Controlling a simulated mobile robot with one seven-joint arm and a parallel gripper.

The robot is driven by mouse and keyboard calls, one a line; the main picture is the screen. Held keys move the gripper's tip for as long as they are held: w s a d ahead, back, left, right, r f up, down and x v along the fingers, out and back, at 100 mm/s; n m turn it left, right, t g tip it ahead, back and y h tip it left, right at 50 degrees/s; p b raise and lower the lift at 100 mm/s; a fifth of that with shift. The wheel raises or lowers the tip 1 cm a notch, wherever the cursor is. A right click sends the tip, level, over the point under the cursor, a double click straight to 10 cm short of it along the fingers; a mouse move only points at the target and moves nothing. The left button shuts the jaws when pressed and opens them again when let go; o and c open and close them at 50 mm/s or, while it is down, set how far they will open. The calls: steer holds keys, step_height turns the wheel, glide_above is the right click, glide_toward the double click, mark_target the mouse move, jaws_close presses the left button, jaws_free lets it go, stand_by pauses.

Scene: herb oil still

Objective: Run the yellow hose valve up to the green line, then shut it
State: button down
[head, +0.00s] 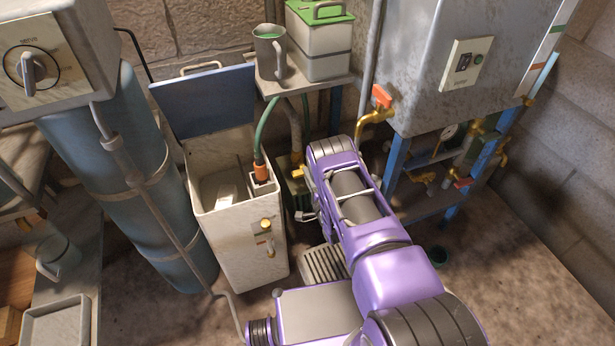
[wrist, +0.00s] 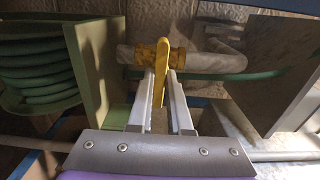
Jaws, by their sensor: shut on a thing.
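The yellow hose valve (wrist: 163,52) sits on a pale hose in the wrist view. Its yellow lever (wrist: 159,80) lies across the hose line, pointing toward my gripper. My gripper (wrist: 160,95) has its two grey fingers on either side of the lever and is shut on it. In the head view a small piece of the yellow valve (head: 299,172) shows left of my arm; my fingers are hidden there. A green mark (head: 559,29) is at the upper part of a white strip on the right side of the steel tank (head: 425,75).
An open-lidded white bin (head: 235,235) stands left of my arm. A shelf (head: 300,92) with a mug is above. An orange-handled tap (head: 381,97) is on the tank.

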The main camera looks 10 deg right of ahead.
steer(key=shift+n, duration=3.1)
steer(key=shift+w, duration=0.1)
steer(key=c, duration=0.8)
jaws_free()
steer(key=shift+c, duration=0.2)
steer(key=shift+s, duration=0.2)
